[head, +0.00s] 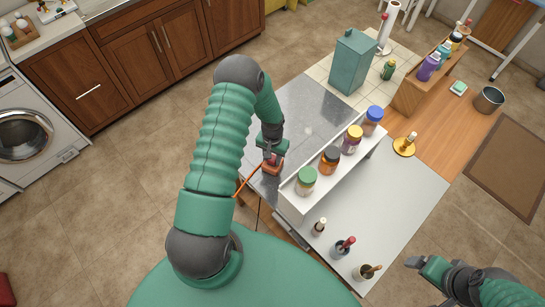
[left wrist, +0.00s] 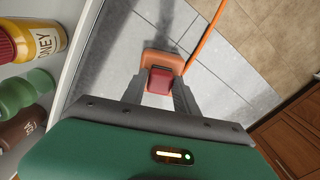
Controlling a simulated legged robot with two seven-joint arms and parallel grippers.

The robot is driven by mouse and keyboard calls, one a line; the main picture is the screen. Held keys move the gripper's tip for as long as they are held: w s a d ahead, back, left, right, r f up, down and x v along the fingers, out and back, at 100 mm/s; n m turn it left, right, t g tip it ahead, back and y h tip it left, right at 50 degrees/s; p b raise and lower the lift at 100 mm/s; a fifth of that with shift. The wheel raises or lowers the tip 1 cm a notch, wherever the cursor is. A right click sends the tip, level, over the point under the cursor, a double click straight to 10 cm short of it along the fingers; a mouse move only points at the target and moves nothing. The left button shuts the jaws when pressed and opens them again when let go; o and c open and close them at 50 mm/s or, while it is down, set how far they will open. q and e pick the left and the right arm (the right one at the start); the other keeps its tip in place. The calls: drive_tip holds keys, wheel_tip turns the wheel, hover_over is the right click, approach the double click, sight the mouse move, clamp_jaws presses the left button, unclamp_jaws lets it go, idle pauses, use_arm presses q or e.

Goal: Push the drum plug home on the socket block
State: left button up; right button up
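My left gripper (head: 271,153) points down at a small red and orange piece on the grey slab left of the white shelf. In the left wrist view a red part, which looks like the drum plug (left wrist: 160,80), sits between the two fingers, which appear to touch its sides. An orange block, likely the socket block (left wrist: 163,60), lies right against it at the fingertips. It also shows in the head view (head: 272,168). An orange cable (head: 246,182) runs from there. Whether the plug is fully seated is hidden. My right gripper (head: 413,262) is empty at the lower right.
A white shelf (head: 330,190) with several lidded jars stands just right of the left gripper. A teal canister (head: 352,62) stands behind. Small bottles and pots stand on the white counter (head: 390,200). The grey slab (head: 305,105) is clear behind the gripper.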

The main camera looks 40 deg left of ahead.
use_arm(q)
drive_tip(key=o, duration=0.4)
wheel_tip(320, 180, up, 17)
drive_tip(key=b, duration=0.3)
drive_tip(key=shift+w+f, duration=0.15)
drive_tip(key=shift+a, duration=0.1)
wheel_tip(320, 180, up, 10)
drive_tip(key=p, duration=0.9)
hover_over(273, 158)
drive_tip(key=shift+a, duration=0.15)
